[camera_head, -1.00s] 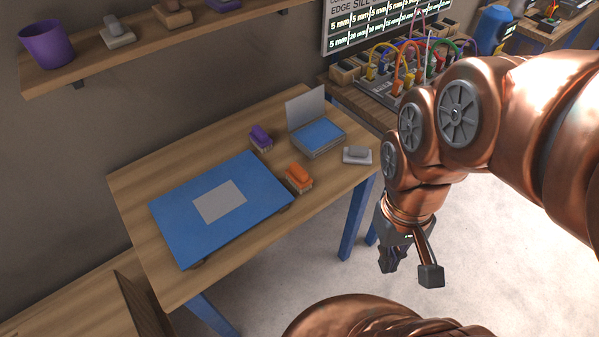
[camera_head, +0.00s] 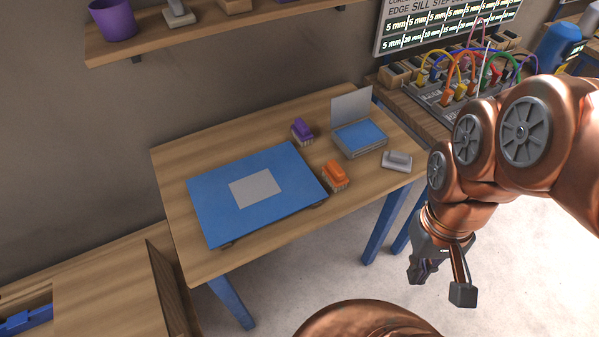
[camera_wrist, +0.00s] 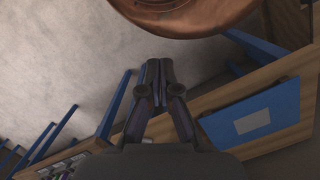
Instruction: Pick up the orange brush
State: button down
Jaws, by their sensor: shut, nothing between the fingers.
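The orange brush (camera_head: 335,174) lies on the wooden table with its pale bristles down, just right of the blue board. The purple brush (camera_head: 302,130) lies behind it. My gripper (camera_head: 438,280) hangs over the floor, right of the table's front edge and well apart from the brush. In the wrist view my gripper (camera_wrist: 158,70) has its fingers together and holds nothing. The orange brush is not visible in the wrist view.
The blue board (camera_head: 215,205) with a grey patch covers much of the table (camera_head: 185,255). A box with an open lid (camera_head: 360,139) and a grey block (camera_head: 397,161) stand right of the brushes. A shelf (camera_head: 150,35) hangs above.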

aim_at(335, 176)
jog(key=k, duration=1.2)
jog(key=u, duration=1)
jog(key=i, duration=1.15)
jog(key=u, duration=0.05)
